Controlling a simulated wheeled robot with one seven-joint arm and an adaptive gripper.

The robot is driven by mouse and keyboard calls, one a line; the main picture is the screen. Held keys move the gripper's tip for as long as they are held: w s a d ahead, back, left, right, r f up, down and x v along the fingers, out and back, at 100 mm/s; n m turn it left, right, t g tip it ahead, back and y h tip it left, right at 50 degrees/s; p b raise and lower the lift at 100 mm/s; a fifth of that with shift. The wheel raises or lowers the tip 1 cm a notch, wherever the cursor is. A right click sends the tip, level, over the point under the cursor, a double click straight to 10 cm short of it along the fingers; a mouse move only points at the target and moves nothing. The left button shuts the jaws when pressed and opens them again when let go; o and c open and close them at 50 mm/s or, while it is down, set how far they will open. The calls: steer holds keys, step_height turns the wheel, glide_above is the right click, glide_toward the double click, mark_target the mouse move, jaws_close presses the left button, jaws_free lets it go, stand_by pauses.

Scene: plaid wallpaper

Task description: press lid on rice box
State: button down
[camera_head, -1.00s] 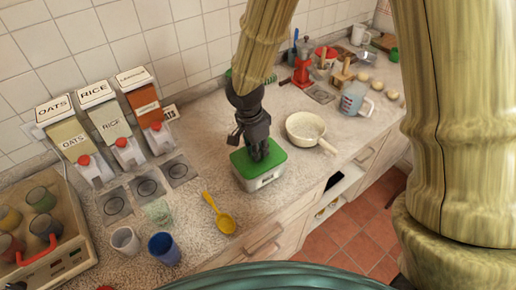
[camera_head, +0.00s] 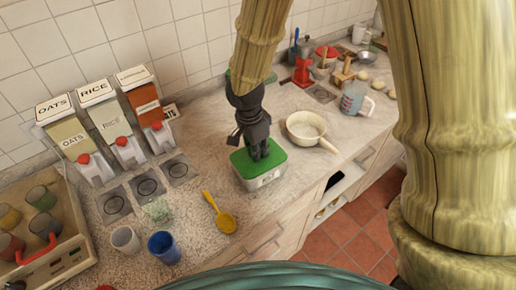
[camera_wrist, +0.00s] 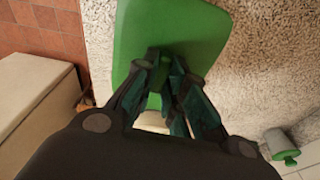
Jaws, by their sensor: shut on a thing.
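The rice box (camera_head: 268,180) is a pale rectangular container on the counter, below my arm. Its green lid (camera_head: 243,162) lies flat on top and looks level; I cannot tell whether it is fully seated. The lid also fills the upper middle of the wrist view (camera_wrist: 165,28). My gripper (camera_head: 258,157) points down onto the middle of the lid. In the wrist view my gripper's fingers (camera_wrist: 166,72) are close together against the lid. What they pinch is hidden between them.
A cream pan (camera_head: 306,128) stands right of the box, its handle towards the front. A yellow scoop (camera_head: 221,214), a blue cup (camera_head: 164,247) and a white cup (camera_head: 125,240) are to the left. Dispensers (camera_head: 112,125) stand by the wall. The counter's front edge is near the box.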

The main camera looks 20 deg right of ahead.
steer(key=shift+d, duration=0.1)
stand_by(0.5)
stand_by(0.3)
steer(key=c, duration=1.4)
jaws_free()
steer(key=shift+f, duration=0.1)
steer(key=o, duration=0.5)
steer(key=shift+r+p, duration=2.65)
steer(key=shift+r, duration=0.9)
